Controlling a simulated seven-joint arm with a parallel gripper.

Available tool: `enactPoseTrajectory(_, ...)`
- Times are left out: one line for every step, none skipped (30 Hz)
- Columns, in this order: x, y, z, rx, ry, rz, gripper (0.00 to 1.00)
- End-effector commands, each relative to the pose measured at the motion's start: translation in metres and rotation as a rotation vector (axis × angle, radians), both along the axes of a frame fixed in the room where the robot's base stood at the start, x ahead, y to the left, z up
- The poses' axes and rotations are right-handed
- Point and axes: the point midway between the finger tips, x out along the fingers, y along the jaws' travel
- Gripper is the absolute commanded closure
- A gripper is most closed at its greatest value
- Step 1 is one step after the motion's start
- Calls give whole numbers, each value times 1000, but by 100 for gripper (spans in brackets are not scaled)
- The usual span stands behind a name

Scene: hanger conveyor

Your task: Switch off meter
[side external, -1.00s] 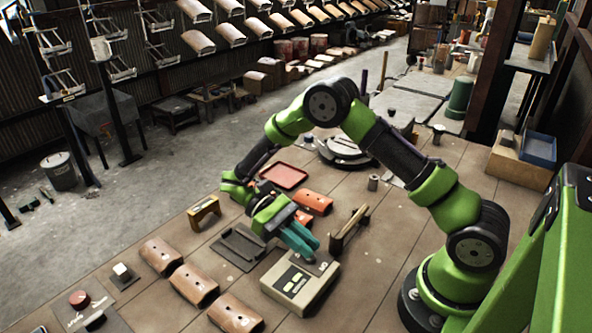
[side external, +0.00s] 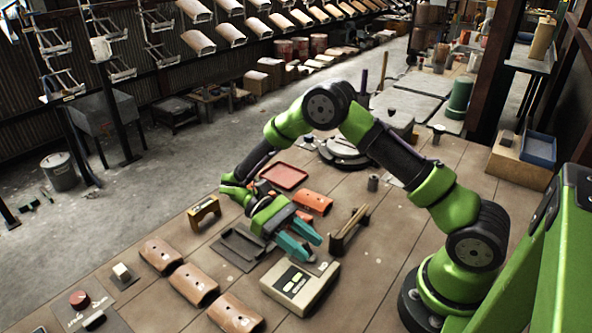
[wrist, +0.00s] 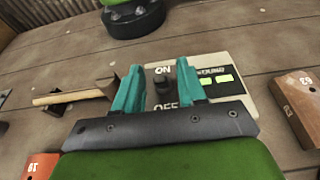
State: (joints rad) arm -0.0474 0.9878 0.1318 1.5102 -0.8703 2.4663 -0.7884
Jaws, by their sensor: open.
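The meter (side external: 295,284) is a beige box with a dark panel, lying on the table just beyond my fingertips. In the wrist view the meter (wrist: 234,86) shows a panel with two lit green patches. A black switch (wrist: 162,85) stands between white ON and OFF labels; I cannot tell for certain which way it is set. My gripper (side external: 311,250) is open and empty, its teal fingers over the switch end of the meter. In the wrist view the gripper (wrist: 158,67) has a finger on each side of the switch; contact cannot be told.
Several brown curved blocks (side external: 194,284) line the front left. A red tray (side external: 284,176) is farther back.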

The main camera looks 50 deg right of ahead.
Motion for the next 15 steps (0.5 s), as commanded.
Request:
enactPoseTrajectory(0,0,1,0,0,0,60)
enactPoseTrajectory(0,0,2,0,0,0,60)
enactPoseTrajectory(0,0,4,1,-1,1,60)
enactPoseTrajectory(0,0,6,1,-1,1,60)
enactPoseTrajectory(0,0,9,0,-1,0,60)
enactPoseTrajectory(0,0,15,0,-2,-1,60)
enactPoseTrajectory(0,0,20,0,-3,0,60)
enactPoseTrajectory(0,0,26,2,-3,-2,60)
enactPoseTrajectory(0,0,34,0,-5,-2,60)
enactPoseTrajectory(-1,-1,39,0,-3,-1,60)
enactPoseTrajectory(-9,-2,38,-1,2,2,60)
enactPoseTrajectory(-17,-4,38,-1,4,2,60)
enactPoseTrajectory(-23,-5,39,1,3,1,60)
enactPoseTrajectory(-29,-7,39,0,2,0,60)
enactPoseTrajectory(-37,-9,40,0,2,1,60)
